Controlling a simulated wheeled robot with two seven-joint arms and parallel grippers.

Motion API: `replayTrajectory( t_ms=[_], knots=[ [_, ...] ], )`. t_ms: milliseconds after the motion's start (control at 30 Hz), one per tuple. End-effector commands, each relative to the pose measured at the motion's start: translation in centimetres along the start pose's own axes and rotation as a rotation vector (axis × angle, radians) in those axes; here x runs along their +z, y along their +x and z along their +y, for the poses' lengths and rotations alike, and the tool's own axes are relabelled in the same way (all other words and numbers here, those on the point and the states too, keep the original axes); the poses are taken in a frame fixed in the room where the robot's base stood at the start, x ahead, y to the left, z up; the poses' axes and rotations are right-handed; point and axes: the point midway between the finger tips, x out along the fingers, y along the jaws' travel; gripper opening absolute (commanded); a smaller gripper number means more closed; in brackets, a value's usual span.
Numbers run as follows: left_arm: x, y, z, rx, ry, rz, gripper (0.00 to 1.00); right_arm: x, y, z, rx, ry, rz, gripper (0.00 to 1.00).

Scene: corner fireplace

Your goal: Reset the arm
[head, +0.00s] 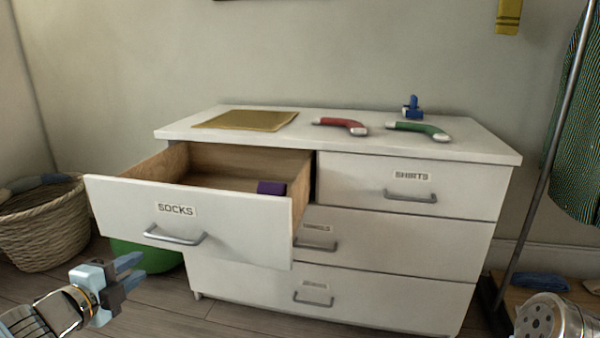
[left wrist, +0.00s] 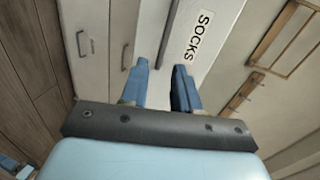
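My left gripper (head: 126,275) is at the lower left in the head view, in front of and below the open socks drawer (head: 190,225). Its two blue fingers are apart with nothing between them; they also show in the left wrist view (left wrist: 160,85). The fingers are clear of the drawer in the head view. The drawer is pulled out from the white dresser (head: 400,270) and holds a small purple item (head: 271,187). Part of my right arm shows at the lower right corner in the head view; its gripper is not seen.
A wicker basket (head: 45,232) and a green bin (head: 150,257) stand left of the dresser. On its top lie a tan mat (head: 246,120), red and green curved objects (head: 342,125) and a blue item (head: 412,107). A clothes rack pole (head: 545,165) stands at the right.

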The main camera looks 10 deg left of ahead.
Motion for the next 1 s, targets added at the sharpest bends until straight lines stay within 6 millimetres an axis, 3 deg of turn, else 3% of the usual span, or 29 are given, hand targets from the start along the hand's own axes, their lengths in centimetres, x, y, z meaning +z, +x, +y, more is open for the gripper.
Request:
replayTrajectory(
  t_ms=[67, 167, 300, 400, 467, 500, 600, 700, 833, 1000],
  knots=[
    [-0.8, 2.1, 1.6, 0.047, -0.122, 0.021, 0.30, 0.0, -0.7, -0.3, -0.001, -0.001, -0.001, 0.43],
    [-2.6, 6.0, 5.6, 0.156, -0.392, 0.030, 0.30, 0.1, -1.6, -0.8, -0.002, -0.003, -0.002, 0.43],
    [-7.4, 10.6, 14.5, 0.393, -0.849, -0.036, 0.30, 0.2, -3.0, -1.5, -0.004, -0.006, -0.005, 0.43],
    [-11.8, 11.4, 21.8, 0.590, -1.143, -0.159, 0.30, 0.2, -4.0, -2.0, -0.006, -0.008, -0.007, 0.43],
    [-14.6, 10.8, 26.1, 0.712, -1.296, -0.264, 0.30, 0.3, -4.5, -2.3, -0.007, -0.010, -0.008, 0.43],
    [-16.4, 9.9, 28.8, 0.786, -1.384, -0.346, 0.30, 0.3, -4.8, -2.4, -0.008, -0.010, -0.009, 0.43],
    [-20.4, 7.0, 34.5, 0.944, -1.549, -0.561, 0.30, 0.4, -5.5, -2.8, -0.010, -0.012, -0.011, 0.43],
    [-23.1, 3.8, 38.3, 1.046, -1.641, -0.753, 0.30, 0.5, -5.9, -3.0, -0.011, -0.014, -0.012, 0.43],
    [-25.0, 1.0, 40.9, 1.108, -1.693, -0.917, 0.30, 0.5, -6.2, -3.2, -0.011, -0.015, -0.012, 0.43],
    [-25.5, 0.1, 41.7, 1.123, -1.707, -0.970, 0.30, 0.5, -6.1, -3.2, -0.012, -0.015, -0.012, 0.43]
  ],
)
